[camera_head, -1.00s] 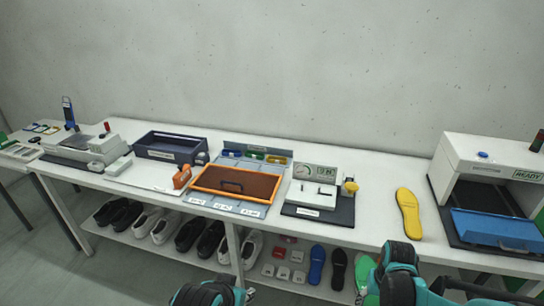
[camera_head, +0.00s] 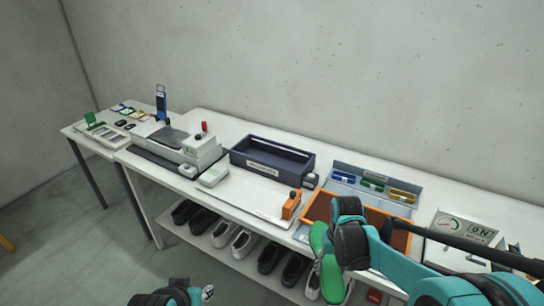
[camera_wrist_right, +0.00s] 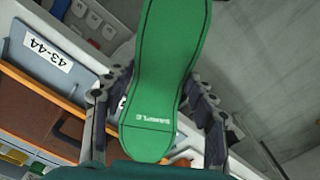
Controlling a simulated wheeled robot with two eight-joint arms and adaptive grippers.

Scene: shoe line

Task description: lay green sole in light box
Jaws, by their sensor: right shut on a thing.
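A green sole (camera_head: 325,265) hangs from my right gripper at the front edge of the long white table, near the orange-rimmed tray. In the right wrist view my right gripper (camera_wrist_right: 155,105) is shut on the green sole (camera_wrist_right: 165,70), one finger along each side. The sole's printed end is nearest the camera. My left gripper (camera_head: 205,293) shows only in part at the bottom edge, and its jaws cannot be made out. I cannot pick out the light box for sure; the white hooded box with a READY display is outside the current views.
A dark blue open box (camera_head: 242,160) stands at the back of the table. A grey machine (camera_head: 203,152) is to its left. The orange-rimmed tray (camera_head: 313,203) is partly behind my right arm. Shoes (camera_head: 222,234) stand on the shelf below. A smaller table (camera_head: 75,130) is at far left.

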